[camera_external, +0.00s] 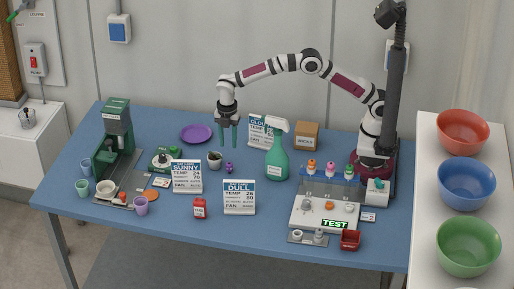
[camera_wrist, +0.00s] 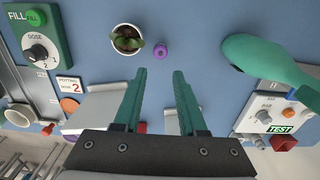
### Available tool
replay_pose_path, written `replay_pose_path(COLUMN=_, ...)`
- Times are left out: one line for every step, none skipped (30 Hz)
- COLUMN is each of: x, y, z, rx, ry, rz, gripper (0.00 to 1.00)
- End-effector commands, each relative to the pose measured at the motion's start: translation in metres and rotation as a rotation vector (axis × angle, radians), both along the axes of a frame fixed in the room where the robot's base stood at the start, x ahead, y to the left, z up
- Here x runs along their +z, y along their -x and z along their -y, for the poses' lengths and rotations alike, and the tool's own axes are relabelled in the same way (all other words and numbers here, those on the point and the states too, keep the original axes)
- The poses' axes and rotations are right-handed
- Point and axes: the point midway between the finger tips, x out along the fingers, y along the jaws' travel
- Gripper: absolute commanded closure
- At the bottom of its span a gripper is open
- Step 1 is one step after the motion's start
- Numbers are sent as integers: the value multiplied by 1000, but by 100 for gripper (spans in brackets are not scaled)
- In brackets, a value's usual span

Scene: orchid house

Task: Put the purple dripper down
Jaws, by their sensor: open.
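The purple dripper (camera_external: 229,168) is small and stands on the blue table beside a potted plant (camera_external: 214,160). It also shows in the wrist view (camera_wrist: 161,50), just beyond my fingertips and right of the pot (camera_wrist: 127,41). My gripper (camera_external: 228,151) points down above the table, close to the dripper. In the wrist view my gripper (camera_wrist: 159,73) has its two green fingers apart with nothing between them. The dripper looks clear of both fingers.
A green spray bottle (camera_external: 277,158) stands to the right. Signs stand around: SUNNY (camera_external: 187,177), DULL (camera_external: 239,198) and a partly hidden one (camera_external: 257,131) behind. A rack (camera_external: 330,180) holds orange, pink and green tops. A purple plate (camera_external: 196,134) lies at the back left.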

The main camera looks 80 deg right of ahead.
Motion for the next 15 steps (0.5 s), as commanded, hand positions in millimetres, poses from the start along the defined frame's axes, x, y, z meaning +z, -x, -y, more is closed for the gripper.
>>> replay_pose_path(x=-15, y=1, z=0, rx=0, ry=2, rz=-5, gripper=59)
replay_pose_path(x=-23, y=1, z=0, rx=0, ry=2, rz=-4, gripper=59)
replay_pose_path(x=-34, y=1, z=0, rx=0, ry=2, rz=-4, gripper=59)
replay_pose_path(x=-40, y=1, z=0, rx=0, ry=3, rz=-4, gripper=59)
replay_pose_path(x=-46, y=1, z=0, rx=0, ry=3, rz=-4, gripper=59)
replay_pose_path(x=-52, y=1, z=0, rx=0, ry=3, rz=-4, gripper=59)
replay_pose_path(x=-55, y=1, z=0, rx=0, ry=3, rz=-3, gripper=59)
replay_pose_path(x=-58, y=1, z=0, rx=0, ry=2, rz=-3, gripper=59)
replay_pose_path(x=-63, y=1, z=0, rx=0, ry=3, rz=-3, gripper=59)
replay_pose_path(x=-69, y=1, z=1, rx=0, ry=4, rz=-3, gripper=59)
replay_pose_path(x=-75, y=1, z=2, rx=-1, ry=4, rz=-4, gripper=59)
replay_pose_path(x=-84, y=1, z=3, rx=-1, ry=4, rz=-4, gripper=59)
replay_pose_path(x=-90, y=1, z=4, rx=-1, ry=4, rz=-4, gripper=59)
replay_pose_path(x=-96, y=1, z=4, rx=-1, ry=4, rz=-4, gripper=59)
replay_pose_path(x=-103, y=1, z=4, rx=0, ry=4, rz=-4, gripper=59)
